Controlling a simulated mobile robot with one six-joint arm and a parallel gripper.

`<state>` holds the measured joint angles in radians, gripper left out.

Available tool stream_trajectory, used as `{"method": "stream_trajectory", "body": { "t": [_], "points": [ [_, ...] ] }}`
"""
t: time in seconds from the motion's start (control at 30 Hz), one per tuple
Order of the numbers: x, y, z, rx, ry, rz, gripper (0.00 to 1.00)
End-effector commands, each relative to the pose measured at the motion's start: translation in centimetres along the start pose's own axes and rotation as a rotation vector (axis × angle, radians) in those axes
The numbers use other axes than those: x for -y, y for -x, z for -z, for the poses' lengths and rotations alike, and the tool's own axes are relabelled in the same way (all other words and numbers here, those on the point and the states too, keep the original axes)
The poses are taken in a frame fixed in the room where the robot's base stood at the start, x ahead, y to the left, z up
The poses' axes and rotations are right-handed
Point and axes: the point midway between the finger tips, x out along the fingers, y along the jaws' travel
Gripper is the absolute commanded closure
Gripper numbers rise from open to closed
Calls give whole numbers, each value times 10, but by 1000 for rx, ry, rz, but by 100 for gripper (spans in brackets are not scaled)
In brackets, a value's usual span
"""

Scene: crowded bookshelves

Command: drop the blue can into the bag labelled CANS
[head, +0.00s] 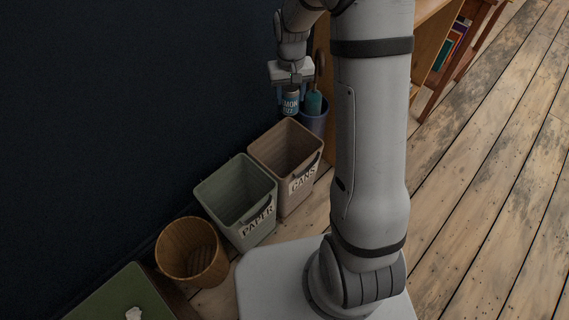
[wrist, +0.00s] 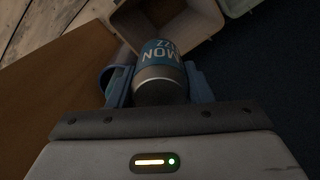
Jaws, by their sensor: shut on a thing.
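My gripper (head: 290,92) is shut on a blue can (head: 290,106) with white lettering, which hangs below the fingers. In the wrist view the can (wrist: 160,70) sits between the two blue fingers of my gripper (wrist: 160,85). The brownish-pink bag labelled CANS (head: 262,150) stands on the floor, open at the top and looking empty inside. In the head view the can is beyond and above the bag's far edge. In the wrist view the bag (wrist: 195,32) lies past the can, partly hidden by it.
A green bin labelled PAPER (head: 215,195) stands beside the CANS bag, then a round wicker basket (head: 190,272). A blue container with a bottle (head: 313,120) stands behind the CANS bag, close to the can. A dark wall (head: 130,110) is on the left, wooden shelving (head: 432,35) on the right.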

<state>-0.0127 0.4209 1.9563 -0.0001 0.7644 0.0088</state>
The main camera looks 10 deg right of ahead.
Motion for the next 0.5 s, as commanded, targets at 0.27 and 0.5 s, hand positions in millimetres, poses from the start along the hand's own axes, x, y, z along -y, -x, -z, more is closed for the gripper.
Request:
{"method": "stream_trajectory", "body": {
  "t": [0.27,0.5],
  "points": [
    [-3,0,0,0,-8,0,75],
    [-4,-39,-9,8,-88,0,75]
  ]
}}
